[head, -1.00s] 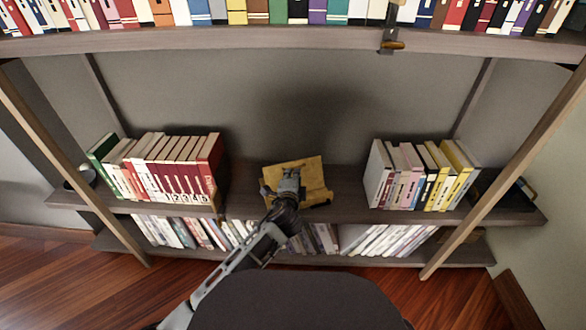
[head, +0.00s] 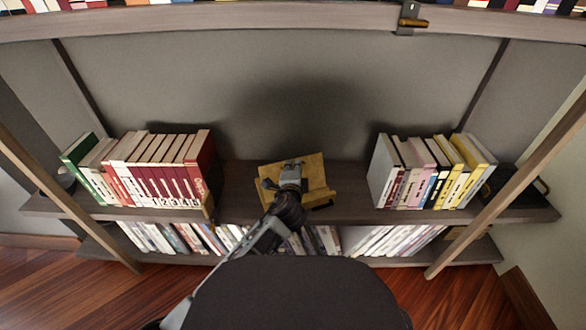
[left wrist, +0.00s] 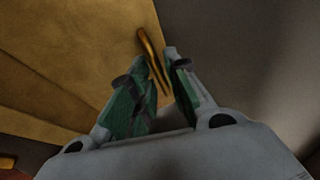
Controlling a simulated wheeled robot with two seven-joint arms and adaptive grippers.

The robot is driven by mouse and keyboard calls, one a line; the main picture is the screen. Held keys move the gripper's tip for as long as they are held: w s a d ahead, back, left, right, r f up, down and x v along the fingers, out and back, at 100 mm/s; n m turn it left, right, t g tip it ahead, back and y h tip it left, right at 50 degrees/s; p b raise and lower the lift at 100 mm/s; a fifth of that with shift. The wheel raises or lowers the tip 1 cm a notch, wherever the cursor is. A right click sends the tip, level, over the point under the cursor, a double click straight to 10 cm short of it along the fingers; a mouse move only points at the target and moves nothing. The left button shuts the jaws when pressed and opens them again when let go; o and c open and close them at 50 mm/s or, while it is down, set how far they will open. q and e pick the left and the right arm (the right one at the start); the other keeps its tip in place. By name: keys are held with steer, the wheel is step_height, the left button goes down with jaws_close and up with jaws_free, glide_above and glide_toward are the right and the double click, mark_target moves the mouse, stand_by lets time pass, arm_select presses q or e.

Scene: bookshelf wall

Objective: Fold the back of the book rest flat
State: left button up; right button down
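The book rest (head: 317,172) is a yellow-brown wooden stand on the middle shelf, between two groups of books. Its back leans upright at a slant, with a ledge along its front. My left gripper (head: 291,163) is over the upper middle of the rest and hides part of it. In the left wrist view the rest's wooden panel (left wrist: 60,60) fills the left side. A thin brass-coloured piece (left wrist: 148,50) at its edge lies between the fingertips of my left gripper (left wrist: 156,60). The fingers are apart; I cannot tell whether they touch it. My right gripper is not in view.
Red and white books (head: 150,168) stand left of the rest, and pale and yellow books (head: 428,172) stand right. The upper shelf (head: 250,27) runs above, with a small metal bracket (head: 411,20). Bare shelf (head: 240,185) shows beside the rest.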

arm_select(q)
steer(key=shift+c, duration=0.3)
jaws_close()
steer(key=shift+p, duration=0.35)
